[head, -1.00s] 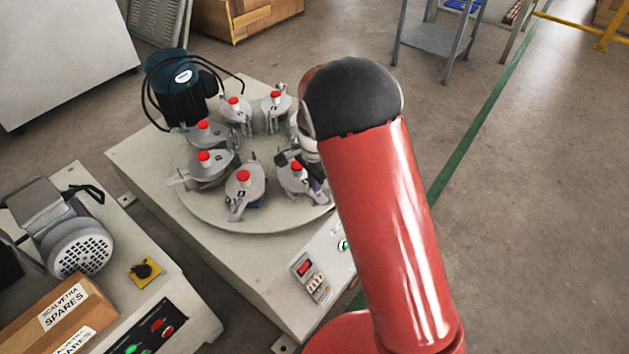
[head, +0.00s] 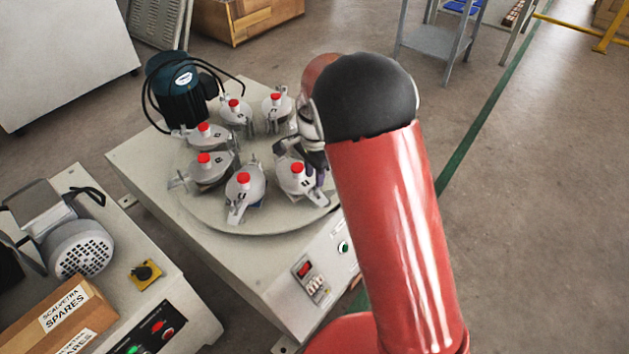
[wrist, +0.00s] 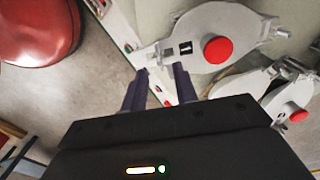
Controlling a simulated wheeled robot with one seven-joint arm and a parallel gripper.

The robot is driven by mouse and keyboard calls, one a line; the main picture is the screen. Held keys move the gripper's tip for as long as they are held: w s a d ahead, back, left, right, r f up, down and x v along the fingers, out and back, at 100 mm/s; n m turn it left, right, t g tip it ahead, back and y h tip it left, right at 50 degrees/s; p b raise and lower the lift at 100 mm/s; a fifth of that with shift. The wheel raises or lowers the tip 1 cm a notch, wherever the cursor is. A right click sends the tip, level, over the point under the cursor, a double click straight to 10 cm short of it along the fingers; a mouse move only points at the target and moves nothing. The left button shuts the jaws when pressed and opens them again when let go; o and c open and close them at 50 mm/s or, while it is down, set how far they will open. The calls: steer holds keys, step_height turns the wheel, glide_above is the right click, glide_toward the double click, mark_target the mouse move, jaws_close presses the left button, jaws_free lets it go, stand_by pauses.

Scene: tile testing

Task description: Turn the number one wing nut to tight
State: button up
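The number one jar has a round pale lid (wrist: 200,28) with a red knob (wrist: 217,50) and a black "1" label (wrist: 186,48). In the head view this looks like the front-right jar (head: 297,178) on the turntable. Its small grey wing nut (wrist: 160,55) is at the lid's edge, just beyond my fingertips in the wrist view. My gripper (wrist: 160,72) has its two dark purple fingers apart, with a visible gap between them. Contact with the nut cannot be made out. In the head view my gripper (head: 312,165) is partly hidden by my red arm.
Several similar red-knobbed jars stand around the round turntable (head: 190,205), one close beside number one (wrist: 290,105). A dark motor (head: 178,85) stands behind them. A control panel (head: 315,275) is on the machine's front. A second machine (head: 85,235) is at left.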

mark_target(315, 188)
steer(key=shift+r, duration=1.75)
steer(key=shift+s+r, duration=0.1)
steer(key=shift+r, duration=0.05)
steer(key=s+d+r+n+t+y, duration=0.1)
steer(key=s+d+r, duration=0.2)
steer(key=r, duration=0.2)
steer(key=s+d+r+n, duration=0.2)
steer(key=s+d+r, duration=0.1)
steer(key=r, duration=0.1)
steer(key=s+d+r+n+t, duration=0.2)
steer(key=s+d+r+n, duration=0.1)
steer(key=s, duration=0.7)
steer(key=s+d+r+n+t+h, duration=0.1)
steer(key=s+d+r+n, duration=0.3)
steer(key=s, duration=0.7)
steer(key=shift+d+r+n+t, duration=0.35)
steer(key=shift+d+t, duration=0.45)
steer(key=shift+d, duration=0.4)
